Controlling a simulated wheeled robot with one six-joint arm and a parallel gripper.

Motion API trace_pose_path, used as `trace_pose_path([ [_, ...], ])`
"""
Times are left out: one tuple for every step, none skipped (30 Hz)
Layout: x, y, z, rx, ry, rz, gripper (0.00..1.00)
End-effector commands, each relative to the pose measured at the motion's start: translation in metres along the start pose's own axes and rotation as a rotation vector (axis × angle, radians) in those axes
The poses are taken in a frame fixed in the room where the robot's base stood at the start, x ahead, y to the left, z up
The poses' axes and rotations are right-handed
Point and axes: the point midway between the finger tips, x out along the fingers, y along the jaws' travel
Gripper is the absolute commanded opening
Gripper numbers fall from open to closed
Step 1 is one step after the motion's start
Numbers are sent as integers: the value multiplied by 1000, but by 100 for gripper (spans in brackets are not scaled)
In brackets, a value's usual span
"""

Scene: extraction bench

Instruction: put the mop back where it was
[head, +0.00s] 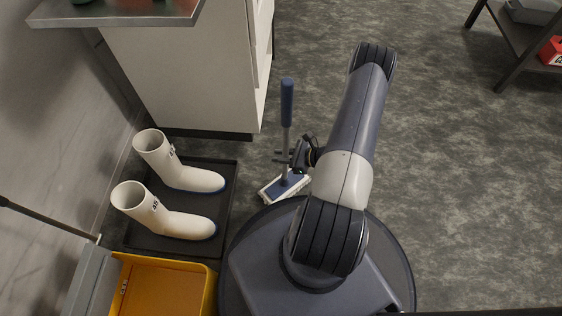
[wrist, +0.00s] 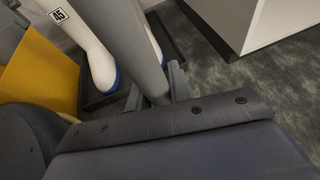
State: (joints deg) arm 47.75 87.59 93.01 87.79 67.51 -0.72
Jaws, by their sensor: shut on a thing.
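The mop (head: 286,130) stands nearly upright in the head view, with a blue grip at the top, a grey shaft and a flat blue and white head (head: 284,188) low at the floor. My gripper (head: 284,158) is shut on the shaft, below the blue grip. In the wrist view the grey shaft of the mop (wrist: 128,40) runs down between the fingers of my gripper (wrist: 157,95). Whether the mop head touches the floor I cannot tell.
White boots (head: 190,180) stand on a dark tray (head: 232,185) left of the mop. A yellow bucket (head: 165,285) is at the bottom left. A white cabinet (head: 190,80) stands behind. A shelf (head: 515,55) is at the top right. The floor (head: 460,170) on the right is clear.

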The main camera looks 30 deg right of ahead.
Motion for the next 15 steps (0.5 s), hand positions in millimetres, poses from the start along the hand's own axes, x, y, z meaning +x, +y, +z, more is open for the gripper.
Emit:
trace_pose_path([
  [4, 1, -8, 1, -2, 1, 0],
  [5, 0, -12, 1, -2, 0, 0],
  [8, 0, -18, 1, -2, 0, 0],
  [9, 0, -21, 1, -2, 0, 0],
  [10, 0, -24, 2, -2, 0, 0],
  [11, 0, -27, 1, -2, 0, 0],
  [12, 0, -28, 1, -2, 0, 0],
  [12, 0, -28, 0, -2, 0, 0],
  [11, 0, -27, 0, -2, 0, 0],
  [11, 0, -26, 0, -2, -1, 0],
  [11, 0, -26, 0, -2, -1, 0],
  [11, 0, -26, 0, -2, 0, 0],
  [11, 0, -26, 0, -2, 0, 0],
  [11, 0, -26, 0, -2, 0, 0],
  [11, 0, -27, 0, -2, 0, 0],
])
